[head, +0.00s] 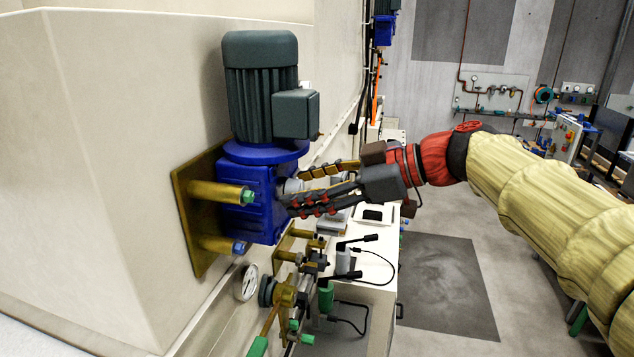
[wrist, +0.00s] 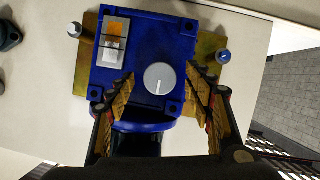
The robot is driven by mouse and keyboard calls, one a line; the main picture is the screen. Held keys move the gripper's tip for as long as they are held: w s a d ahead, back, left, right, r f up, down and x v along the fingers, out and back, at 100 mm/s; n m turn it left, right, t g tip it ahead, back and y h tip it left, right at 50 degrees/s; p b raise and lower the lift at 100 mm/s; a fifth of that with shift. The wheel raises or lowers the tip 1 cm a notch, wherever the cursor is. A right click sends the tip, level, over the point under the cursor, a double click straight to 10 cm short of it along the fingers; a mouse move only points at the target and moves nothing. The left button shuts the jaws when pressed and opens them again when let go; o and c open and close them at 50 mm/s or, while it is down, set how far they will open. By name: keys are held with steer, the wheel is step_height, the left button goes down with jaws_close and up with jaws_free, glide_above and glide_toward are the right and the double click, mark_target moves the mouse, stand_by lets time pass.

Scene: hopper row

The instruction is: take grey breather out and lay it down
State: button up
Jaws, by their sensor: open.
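The grey breather (wrist: 159,78) is a round cap with a pale line across it, seated in the face of the blue gearbox (wrist: 180,45). In the head view the breather (head: 292,186) shows small on the blue gearbox (head: 262,215), partly hidden by the fingers. My gripper (head: 297,189) reaches in from the right. In the wrist view its open fingers (wrist: 159,72) stand on either side of the breather, with a visible gap on each side.
A dark finned motor (head: 262,85) stands on the gearbox, which is fixed to a brass-coloured plate (head: 190,225) by studs. Below are a gauge (head: 247,283) and valves with green handles. A pale bench top (head: 375,265) with several small items lies beyond, under my gripper.

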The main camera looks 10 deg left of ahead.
steer(key=c, duration=0.3)
jaws_close()
stand_by(1.0)
steer(key=shift+d, duration=0.15)
steer(key=shift+d+b, duration=0.75)
steer(key=shift+b, duration=0.2)
steer(key=shift+s+d+b, duration=0.1)
steer(key=shift+d+b, duration=0.65)
steer(key=shift+d+b, duration=0.45)
